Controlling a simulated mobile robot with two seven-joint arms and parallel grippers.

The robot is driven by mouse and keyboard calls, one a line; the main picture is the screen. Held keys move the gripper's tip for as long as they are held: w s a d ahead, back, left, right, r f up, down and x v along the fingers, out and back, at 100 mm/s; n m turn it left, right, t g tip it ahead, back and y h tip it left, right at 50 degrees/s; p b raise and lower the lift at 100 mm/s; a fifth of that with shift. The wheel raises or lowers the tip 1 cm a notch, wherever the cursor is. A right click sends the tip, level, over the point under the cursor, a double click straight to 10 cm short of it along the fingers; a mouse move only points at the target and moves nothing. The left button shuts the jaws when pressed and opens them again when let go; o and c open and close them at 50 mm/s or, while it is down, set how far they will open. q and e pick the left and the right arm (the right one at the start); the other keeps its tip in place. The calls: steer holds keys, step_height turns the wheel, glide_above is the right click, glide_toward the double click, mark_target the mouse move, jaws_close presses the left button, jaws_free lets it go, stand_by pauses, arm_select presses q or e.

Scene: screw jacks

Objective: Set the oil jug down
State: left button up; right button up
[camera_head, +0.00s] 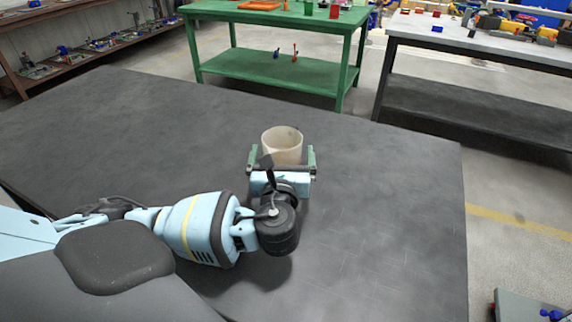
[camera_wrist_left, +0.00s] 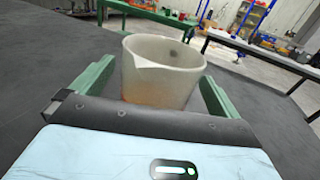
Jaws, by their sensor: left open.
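The oil jug (camera_head: 282,143) is a cream, open-topped vessel standing upright on the dark table (camera_head: 390,190). It also shows in the left wrist view (camera_wrist_left: 160,75), with a pouring lip and a brownish tint low in its wall. My left gripper (camera_head: 283,158) is open, with one green finger on each side of the jug. In the left wrist view a gap shows between the jug and the right finger; the left finger is close to the wall. The jug's base is hidden behind the gripper's palm. My right gripper is not in view.
The dark table is otherwise bare, with free room left and right of the jug. Beyond it stand a green workbench (camera_head: 275,68) and a grey-topped bench (camera_head: 480,42), both with items on them. Shelves (camera_head: 95,45) stand at the back left.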

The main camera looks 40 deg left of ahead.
mark_target(283, 138)
arm_select(q)
steer(key=shift+w+a+f+b, duration=0.25)
steer(key=shift+w+a+b, duration=0.35)
steer(key=shift+w+b, duration=0.15)
steer(key=shift+w+a+r, duration=0.2)
steer(key=shift+w+a, duration=0.15)
steer(key=shift+w, duration=0.15)
steer(key=c, duration=1.3)
steer(key=shift+c, duration=0.2)
steer(key=shift+r, duration=0.15)
